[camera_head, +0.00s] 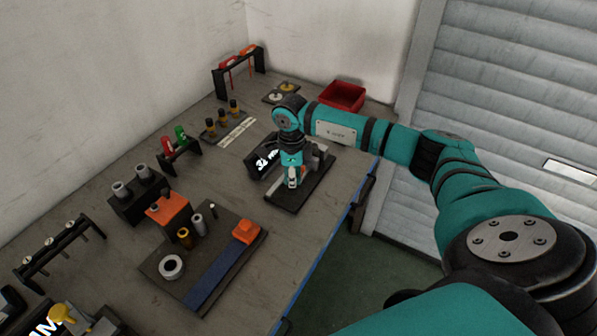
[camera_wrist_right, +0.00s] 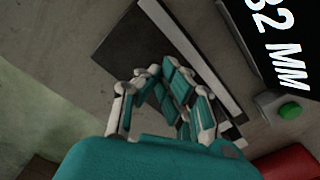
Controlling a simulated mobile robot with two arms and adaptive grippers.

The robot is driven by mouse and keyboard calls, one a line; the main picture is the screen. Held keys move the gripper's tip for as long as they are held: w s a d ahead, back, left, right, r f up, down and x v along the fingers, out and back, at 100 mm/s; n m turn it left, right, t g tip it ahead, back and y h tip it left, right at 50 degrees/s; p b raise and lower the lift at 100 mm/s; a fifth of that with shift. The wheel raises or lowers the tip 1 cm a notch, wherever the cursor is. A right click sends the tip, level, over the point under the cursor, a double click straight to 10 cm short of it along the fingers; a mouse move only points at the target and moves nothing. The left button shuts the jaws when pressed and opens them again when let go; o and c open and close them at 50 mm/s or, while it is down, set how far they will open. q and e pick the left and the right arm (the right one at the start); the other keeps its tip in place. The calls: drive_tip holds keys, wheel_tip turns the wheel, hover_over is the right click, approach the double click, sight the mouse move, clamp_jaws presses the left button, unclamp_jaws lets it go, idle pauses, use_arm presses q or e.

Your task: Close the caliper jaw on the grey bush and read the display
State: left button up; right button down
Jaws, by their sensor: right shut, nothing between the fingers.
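The caliper station is a black base plate (camera_head: 287,203) with a tilted black display (camera_head: 262,160), partly hidden by my arm. In the right wrist view, the display (camera_wrist_right: 278,45) is cut off by the edge and shows a 2 before "MM"; the full reading is not visible. A grey block with a green button (camera_wrist_right: 290,110) is beside it. My right gripper (camera_head: 292,184) points down over the caliper plate. In the wrist view its fingers (camera_wrist_right: 172,92) are shut and empty above the plate and its pale rail (camera_wrist_right: 190,50). I cannot make out a grey bush in the jaw.
A tray (camera_head: 160,268) holds a white ring, small cylinders and an orange block. A black rack (camera_head: 125,208) carries two grey bushes (camera_head: 121,191). A red bin (camera_head: 342,96) stands behind my arm. The blue table edge (camera_head: 318,243) runs at the right.

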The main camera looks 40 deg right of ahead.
drive_tip(key=shift+s+a, duration=0.15)
idle(0.6)
drive_tip(key=shift+r, duration=0.1)
drive_tip(key=shift+a+r+p, duration=0.1)
drive_tip(key=shift+r+p, duration=0.1)
drive_tip(key=shift+p, duration=0.15)
wheel_tip(320, 180, up, 7)
drive_tip(key=p, duration=0.4)
drive_tip(key=shift+r, duration=0.2)
drive_tip(key=shift+s+a+f, duration=0.1)
